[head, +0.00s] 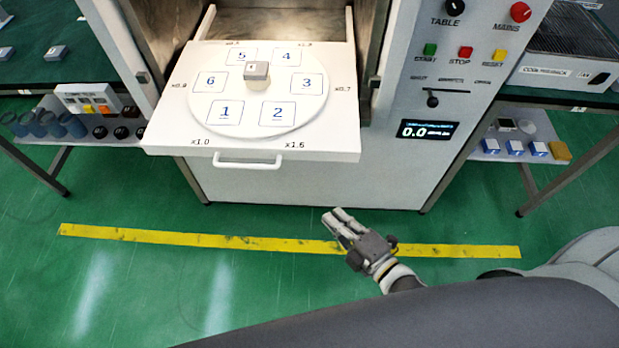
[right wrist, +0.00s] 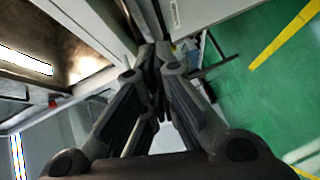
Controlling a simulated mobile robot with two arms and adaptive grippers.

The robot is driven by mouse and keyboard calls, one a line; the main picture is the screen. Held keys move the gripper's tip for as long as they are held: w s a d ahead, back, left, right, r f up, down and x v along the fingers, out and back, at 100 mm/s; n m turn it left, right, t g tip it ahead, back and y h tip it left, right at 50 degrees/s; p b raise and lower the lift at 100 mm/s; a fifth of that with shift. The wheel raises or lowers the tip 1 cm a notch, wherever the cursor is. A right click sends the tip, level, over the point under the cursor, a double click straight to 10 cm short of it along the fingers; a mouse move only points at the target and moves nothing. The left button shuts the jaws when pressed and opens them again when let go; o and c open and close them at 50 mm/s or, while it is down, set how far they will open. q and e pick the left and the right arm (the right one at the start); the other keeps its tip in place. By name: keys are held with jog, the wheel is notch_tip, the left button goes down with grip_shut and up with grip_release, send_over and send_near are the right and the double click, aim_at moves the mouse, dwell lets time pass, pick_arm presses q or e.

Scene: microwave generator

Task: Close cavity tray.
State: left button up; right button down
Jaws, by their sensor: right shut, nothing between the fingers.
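The white cavity tray (head: 170,128) is pulled out of the microwave generator's cavity (head: 290,22) in the head view. It carries a round turntable with numbered squares, and a small grey block (head: 257,71) stands near its centre. The tray's white handle (head: 247,165) is on its front face. My right gripper (head: 338,220) is in front of the machine, below and to the right of the handle and apart from it. Its fingers are shut and empty, and they also show in the right wrist view (right wrist: 155,60). My left gripper is not in view.
The control panel (head: 462,60) with buttons and a display is right of the cavity. Shelves with blue cups (head: 40,124) and small blue boxes (head: 515,147) stand at either side. A yellow line (head: 200,238) crosses the clear green floor in front.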

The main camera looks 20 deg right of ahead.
notch_tip(320, 180, up, 7)
jog(key=s+a+n+t+y, duration=0.1)
jog(key=a+n+y, duration=0.1)
jog(key=n, duration=0.1)
jog(key=p, duration=0.2)
send_near(287, 153)
jog(key=a, duration=0.3)
jog(key=w, duration=0.2)
jog(key=w+d, duration=0.1)
jog(key=w, duration=0.1)
jog(key=shift+f+p, duration=0.3)
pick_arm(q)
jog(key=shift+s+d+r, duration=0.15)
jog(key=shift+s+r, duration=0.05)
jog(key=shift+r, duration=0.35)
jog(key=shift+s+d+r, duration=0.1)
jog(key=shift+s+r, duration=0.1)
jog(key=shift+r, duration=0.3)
pick_arm(e)
jog(key=shift+w, duration=0.1)
